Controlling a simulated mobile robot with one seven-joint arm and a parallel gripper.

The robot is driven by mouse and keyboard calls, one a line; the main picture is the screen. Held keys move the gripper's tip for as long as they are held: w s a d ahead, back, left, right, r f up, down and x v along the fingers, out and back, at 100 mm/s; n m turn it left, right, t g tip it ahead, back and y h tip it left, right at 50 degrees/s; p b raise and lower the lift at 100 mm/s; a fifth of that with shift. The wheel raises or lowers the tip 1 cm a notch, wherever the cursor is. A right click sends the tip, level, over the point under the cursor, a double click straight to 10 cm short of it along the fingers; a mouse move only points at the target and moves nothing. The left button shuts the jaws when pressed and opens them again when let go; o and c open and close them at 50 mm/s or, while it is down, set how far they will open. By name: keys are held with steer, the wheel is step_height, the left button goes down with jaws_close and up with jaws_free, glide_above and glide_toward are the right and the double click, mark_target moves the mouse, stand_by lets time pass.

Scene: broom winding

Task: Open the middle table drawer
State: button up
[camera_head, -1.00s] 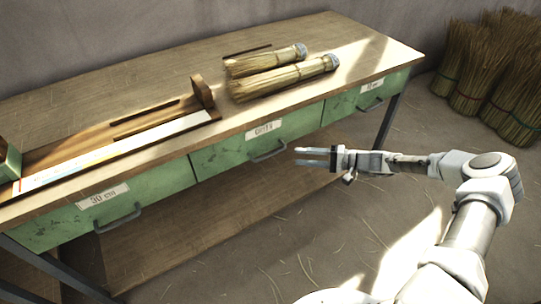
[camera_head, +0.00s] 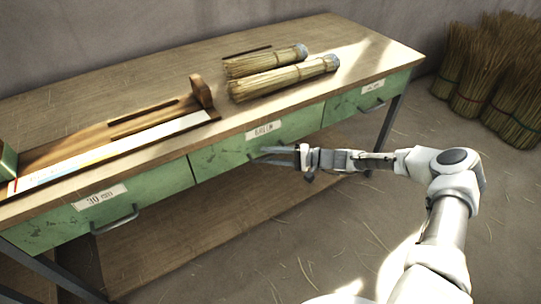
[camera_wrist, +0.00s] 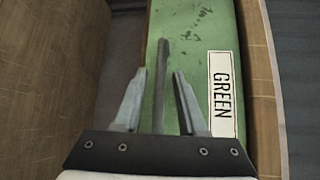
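The middle drawer (camera_head: 225,156) is a green front under the wooden table top, with a white label and a grey bar handle. It looks shut, flush with the drawers beside it. My gripper (camera_head: 260,155) is at this handle in the head view and partly covers it. In the wrist view the label reads GREEN, and the handle (camera_wrist: 160,85) shows as a grey bar between the two fingers of my gripper (camera_wrist: 159,75). The fingers are apart, with a gap on each side of the bar.
A left drawer (camera_head: 60,225) and a right drawer (camera_head: 345,104) flank the middle one. Two straw bundles (camera_head: 285,78) and a wooden measuring jig (camera_head: 130,136) lie on the table top (camera_head: 100,85). Broom bundles (camera_head: 490,80) stand at the right. Floor before the table is clear.

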jaws_close()
stand_by(1.2)
